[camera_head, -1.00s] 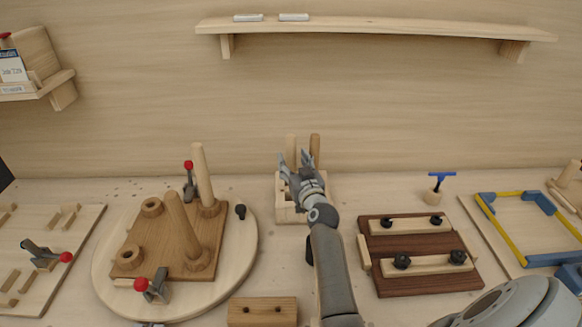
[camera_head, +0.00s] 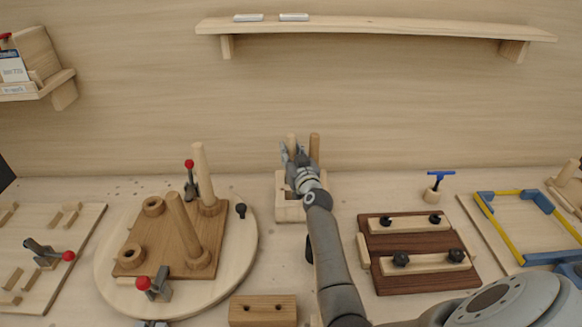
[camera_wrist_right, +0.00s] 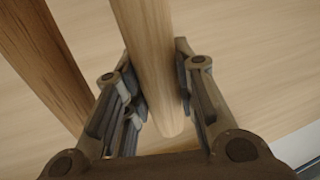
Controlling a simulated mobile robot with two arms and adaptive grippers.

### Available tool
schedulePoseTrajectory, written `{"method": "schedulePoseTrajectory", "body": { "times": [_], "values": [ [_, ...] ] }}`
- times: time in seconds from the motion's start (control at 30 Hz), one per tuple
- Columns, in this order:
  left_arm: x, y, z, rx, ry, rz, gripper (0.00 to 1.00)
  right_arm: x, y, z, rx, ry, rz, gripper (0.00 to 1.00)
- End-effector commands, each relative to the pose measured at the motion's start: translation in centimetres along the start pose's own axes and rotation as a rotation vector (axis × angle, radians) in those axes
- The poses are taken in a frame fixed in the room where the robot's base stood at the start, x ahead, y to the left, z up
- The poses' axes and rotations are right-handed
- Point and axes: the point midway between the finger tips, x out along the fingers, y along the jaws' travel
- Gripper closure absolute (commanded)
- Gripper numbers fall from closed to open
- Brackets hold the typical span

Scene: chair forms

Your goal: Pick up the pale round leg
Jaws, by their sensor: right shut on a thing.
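The pale round leg (camera_head: 292,140) stands upright at the back of the table, in a pale wooden holder (camera_head: 290,212). My right gripper (camera_head: 294,153) is shut on it. In the right wrist view the pale leg (camera_wrist_right: 148,55) runs between the two fingers (camera_wrist_right: 160,88), with a finger pad on each side. The leg's lower part is hidden behind my gripper in the head view. My left gripper is not in view.
A darker round leg (camera_head: 314,148) stands close to the right of the pale one; it also shows in the right wrist view (camera_wrist_right: 42,60). A round board (camera_head: 108,275) with a brown seat plate and two upright legs is at the left. A shelf (camera_head: 380,27) hangs above.

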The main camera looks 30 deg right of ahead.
Motion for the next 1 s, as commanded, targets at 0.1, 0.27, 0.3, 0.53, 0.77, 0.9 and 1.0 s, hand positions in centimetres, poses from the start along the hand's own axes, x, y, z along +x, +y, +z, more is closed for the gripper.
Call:
{"method": "schedulePoseTrajectory", "body": {
  "times": [0.1, 0.27, 0.3, 0.53, 0.77, 0.9, 1.0],
  "values": [
    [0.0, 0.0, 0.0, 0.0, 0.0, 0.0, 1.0, 0.0, 0.0, 0.0, 0.0, 0.0, 0.0, 1.0],
    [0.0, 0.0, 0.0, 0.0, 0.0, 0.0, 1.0, 0.0, 0.0, -0.1, 0.0, 0.001, 0.0, 1.0],
    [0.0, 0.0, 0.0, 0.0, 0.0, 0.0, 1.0, 0.0, 0.0, -0.1, 0.0, 0.001, 0.0, 1.0],
    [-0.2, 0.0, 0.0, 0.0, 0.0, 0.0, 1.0, 0.0, 0.0, -0.3, 0.0, 0.001, 0.0, 1.0],
    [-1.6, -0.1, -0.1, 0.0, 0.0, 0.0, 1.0, 0.0, 0.1, -1.8, -0.001, 0.002, 0.0, 1.0],
    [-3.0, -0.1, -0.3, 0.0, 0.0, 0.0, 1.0, 0.0, 0.1, -3.2, -0.001, 0.001, 0.0, 1.0],
    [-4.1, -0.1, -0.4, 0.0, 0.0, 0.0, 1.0, 0.0, 0.1, -4.3, -0.002, 0.001, 0.0, 1.0]
  ]
}}
